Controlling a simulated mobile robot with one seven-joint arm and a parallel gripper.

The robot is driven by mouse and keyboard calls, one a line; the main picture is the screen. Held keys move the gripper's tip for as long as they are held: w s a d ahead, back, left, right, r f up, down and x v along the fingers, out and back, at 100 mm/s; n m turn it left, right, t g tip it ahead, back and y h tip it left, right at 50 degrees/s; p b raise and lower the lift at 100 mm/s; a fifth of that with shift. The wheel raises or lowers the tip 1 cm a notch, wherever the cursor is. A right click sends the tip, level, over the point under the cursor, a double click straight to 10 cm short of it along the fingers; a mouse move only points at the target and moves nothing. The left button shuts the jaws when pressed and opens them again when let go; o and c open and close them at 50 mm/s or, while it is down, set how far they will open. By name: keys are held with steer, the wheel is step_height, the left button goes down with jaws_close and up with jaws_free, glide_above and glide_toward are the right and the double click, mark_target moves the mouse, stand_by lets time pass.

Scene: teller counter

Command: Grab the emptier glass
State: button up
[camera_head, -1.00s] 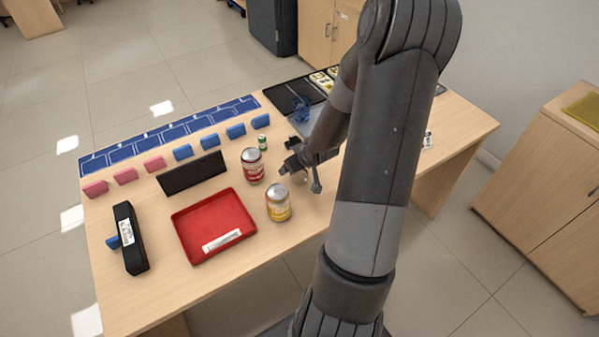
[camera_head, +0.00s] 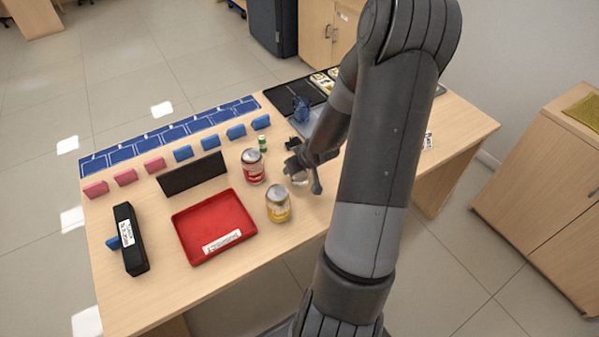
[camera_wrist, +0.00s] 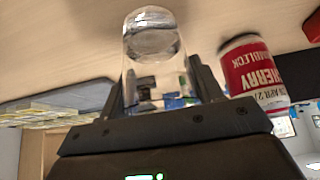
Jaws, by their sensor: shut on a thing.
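A clear glass (camera_wrist: 152,70) stands between the fingers of my gripper (camera_wrist: 160,88) in the wrist view. The fingers are shut on its sides, and I see no coloured drink in it. In the head view my gripper (camera_head: 302,168) is low over the table, and the glass (camera_head: 300,179) shows faintly just below it. I cannot tell whether the glass touches the table. No second clear glass can be made out; my arm hides part of the table.
A red cherry can (camera_head: 252,167), also in the wrist view (camera_wrist: 252,75), stands close beside the glass. A yellow can (camera_head: 278,204) is in front. A red tray (camera_head: 185,226) lies left. A blue see-through object (camera_head: 301,109) is behind. A small green-and-white cylinder (camera_head: 262,143) stands behind the cherry can.

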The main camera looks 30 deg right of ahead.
steer(key=shift+r, duration=0.3)
steer(key=shift+r, duration=1.6)
steer(key=shift+s+d+r, duration=0.1)
steer(key=shift+r, duration=0.1)
steer(key=s+d+r, duration=0.6)
steer(key=s, duration=0.2)
steer(key=shift+s+d+r, duration=0.3)
steer(key=shift+s+d, duration=0.05)
steer(key=shift+s, duration=0.05)
stand_by(0.4)
steer(key=shift+s+r, duration=0.1)
